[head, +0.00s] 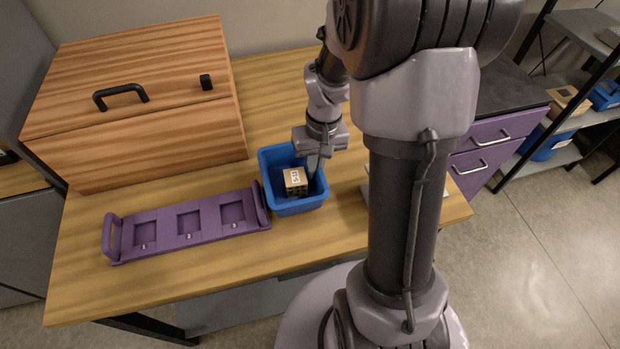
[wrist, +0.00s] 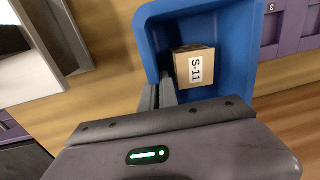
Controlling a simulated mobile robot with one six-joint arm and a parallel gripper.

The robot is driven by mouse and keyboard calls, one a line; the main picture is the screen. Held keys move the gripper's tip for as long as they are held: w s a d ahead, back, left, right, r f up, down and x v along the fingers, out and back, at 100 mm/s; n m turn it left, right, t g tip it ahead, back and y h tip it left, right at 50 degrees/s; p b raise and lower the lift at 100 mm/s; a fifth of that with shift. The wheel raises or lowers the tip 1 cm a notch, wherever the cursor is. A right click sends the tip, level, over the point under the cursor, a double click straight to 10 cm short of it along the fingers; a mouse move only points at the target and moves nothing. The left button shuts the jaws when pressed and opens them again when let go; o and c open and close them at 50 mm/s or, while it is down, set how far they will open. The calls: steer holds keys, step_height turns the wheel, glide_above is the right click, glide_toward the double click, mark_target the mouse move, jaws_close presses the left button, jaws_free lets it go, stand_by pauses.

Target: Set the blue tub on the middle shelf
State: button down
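The blue tub (head: 309,204) stands on the wooden table, with a small brown box (head: 295,180) marked S-11 inside it. In the wrist view the tub (wrist: 238,30) and the box (wrist: 194,68) also show. My gripper (head: 314,170) is at the tub's right wall. In the wrist view its two fingers (wrist: 158,92) are close together with the tub's wall between them, so it looks shut on the wall. The middle shelf (head: 590,119) is on the dark rack at the far right, with a blue tub and a brown box on it.
A purple tray (head: 187,222) with square recesses lies left of the tub. A wooden cabinet (head: 140,100) with a black handle stands behind it. A metal object (wrist: 35,50) is beside the tub, mostly behind my arm. Purple drawers (head: 485,158) stand before the rack; floor there is clear.

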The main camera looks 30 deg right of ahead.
step_height(320, 180, down, 2)
steer(key=shift+f, duration=0.15)
steer(key=shift+f+b, duration=0.2)
steer(key=shift+b, duration=0.15)
steer(key=c, duration=1.6)
jaws_free()
steer(key=shift+c, duration=0.2)
